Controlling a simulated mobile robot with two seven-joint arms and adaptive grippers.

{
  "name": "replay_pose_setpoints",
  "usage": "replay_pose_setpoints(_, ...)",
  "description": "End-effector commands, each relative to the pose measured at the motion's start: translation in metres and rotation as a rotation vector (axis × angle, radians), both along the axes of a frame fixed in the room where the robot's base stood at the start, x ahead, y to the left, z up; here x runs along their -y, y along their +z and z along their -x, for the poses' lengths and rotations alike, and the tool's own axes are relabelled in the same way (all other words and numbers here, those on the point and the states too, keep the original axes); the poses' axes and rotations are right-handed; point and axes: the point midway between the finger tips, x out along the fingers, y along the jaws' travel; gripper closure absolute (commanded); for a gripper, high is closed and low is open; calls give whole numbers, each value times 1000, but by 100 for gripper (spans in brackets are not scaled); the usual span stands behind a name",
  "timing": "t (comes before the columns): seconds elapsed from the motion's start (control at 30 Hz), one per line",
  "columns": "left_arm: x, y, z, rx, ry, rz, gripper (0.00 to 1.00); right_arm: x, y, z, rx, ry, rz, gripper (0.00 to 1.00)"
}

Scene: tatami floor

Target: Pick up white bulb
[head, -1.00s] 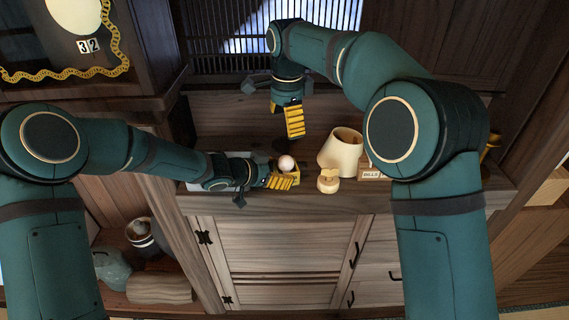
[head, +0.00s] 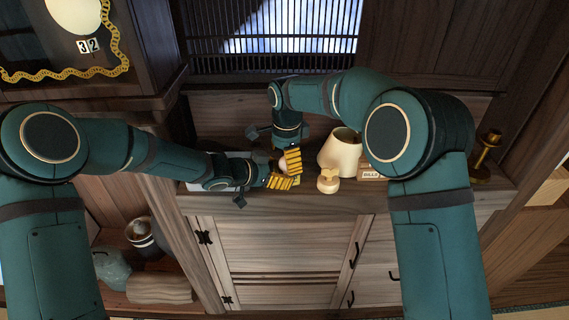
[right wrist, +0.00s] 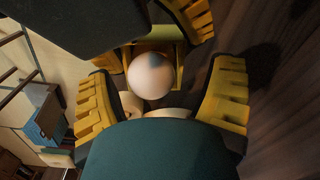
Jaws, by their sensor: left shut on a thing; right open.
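The white bulb (right wrist: 150,75) is a round ball in the right wrist view, in front of a yellow, box-like holder (right wrist: 179,53). In the head view it is mostly hidden behind my right fingers. My left gripper (head: 280,181) is at the counter's middle, shut on what looks like the yellow holder; the contact is partly hidden. My right gripper (head: 291,161) is directly above it, open. Its two yellow fingers stand on either side of the bulb in the right wrist view (right wrist: 160,100), with gaps showing between fingers and bulb.
A cream lampshade (head: 340,152) and a small cream piece (head: 328,181) stand just right of the grippers. A wooden sign (head: 370,172) and a brass candlestick (head: 486,155) are farther right. The wooden counter (head: 300,204) has a narrow front edge.

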Motion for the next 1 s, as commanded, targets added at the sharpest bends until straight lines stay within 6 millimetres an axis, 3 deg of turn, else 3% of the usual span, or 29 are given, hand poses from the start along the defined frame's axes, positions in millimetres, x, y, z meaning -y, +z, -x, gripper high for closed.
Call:
replay_pose_setpoints(0.23,0,0,0,-1,0,-1,52,0,-2,0,0,0,0,18)
replay_pose_setpoints(0.27,0,0,0,-1,0,-1,52,0,-2,0,0,0,0,25)
replay_pose_setpoints(0.4,0,0,0,-1,0,-1,52,0,-2,0,0,0,0,73)
replay_pose_setpoints(0.77,0,0,0,-1,0,-1,52,0,0,0,1,-1,0,72)
replay_pose_setpoints(1.0,0,0,0,-1,0,-1,52,0,32,-1,5,-1,0,73)
